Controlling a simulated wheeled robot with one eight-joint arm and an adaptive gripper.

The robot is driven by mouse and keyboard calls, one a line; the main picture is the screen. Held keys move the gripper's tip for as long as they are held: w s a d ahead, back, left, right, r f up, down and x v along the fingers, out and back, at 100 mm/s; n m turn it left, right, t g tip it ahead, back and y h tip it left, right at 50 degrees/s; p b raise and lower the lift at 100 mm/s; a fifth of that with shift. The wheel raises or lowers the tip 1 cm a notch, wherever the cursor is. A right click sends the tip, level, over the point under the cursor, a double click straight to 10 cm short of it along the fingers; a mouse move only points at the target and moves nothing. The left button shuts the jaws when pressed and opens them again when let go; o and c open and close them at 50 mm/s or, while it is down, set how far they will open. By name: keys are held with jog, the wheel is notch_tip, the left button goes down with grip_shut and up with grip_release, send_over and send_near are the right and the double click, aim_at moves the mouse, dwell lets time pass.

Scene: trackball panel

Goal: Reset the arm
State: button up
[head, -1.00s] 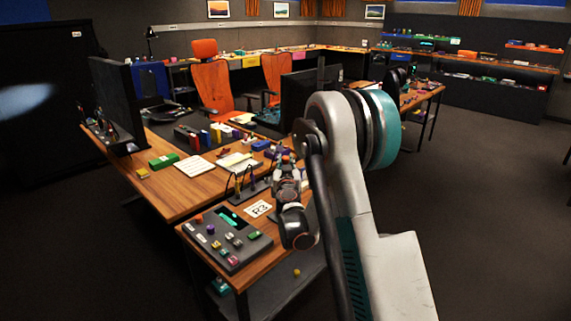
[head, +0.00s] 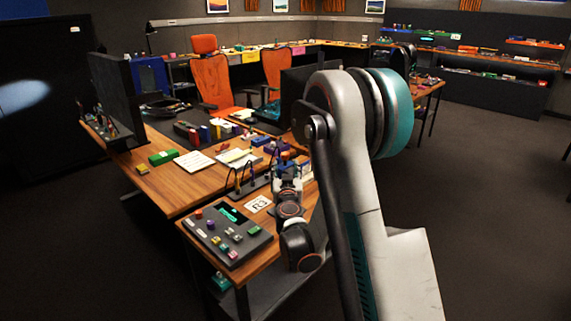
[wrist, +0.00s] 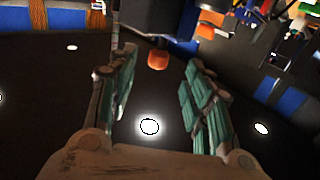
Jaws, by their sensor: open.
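My gripper (wrist: 158,90) is open in the wrist view, its two green-padded fingers apart with nothing held between them. In the head view my gripper (head: 288,172) is small and partly hard to make out, above the right part of the wooden desk. My arm rises large in front and hides part of the desk. The dark trackball panel (head: 228,235) lies at the near end of the desk, left of my wrist, with several coloured buttons and a lit green display. My gripper is apart from it.
A card marked R3 (head: 258,204) lies behind the panel. Books, a green block (head: 163,158) and monitors stand farther back on the desk. Orange chairs (head: 211,82) are behind it. Open floor (head: 480,200) lies at the right.

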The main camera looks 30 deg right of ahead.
jog(key=s+a+r+g, duration=0.2)
jog(key=s+r, duration=0.2)
jog(key=s, duration=0.3)
jog(key=s+a+r+g, duration=0.2)
jog(key=s+r, duration=0.3)
jog(key=s, duration=0.2)
jog(key=s+a+f+n+g+y, duration=0.1)
jog(key=s+a+y, duration=0.1)
jog(key=s+a, duration=0.3)
jog(key=s+a+f+n+g+y, duration=0.2)
jog(key=s+a, duration=0.3)
jog(key=s, duration=0.6)
jog(key=s+a+f+n+g+y, duration=0.1)
jog(key=s+a+n+g+y, duration=0.1)
jog(key=s+a, duration=0.3)
jog(key=s+y, duration=0.1)
jog(key=s, duration=0.2)
jog(key=shift+f+y, duration=0.15)
jog(key=shift+y, duration=0.15)
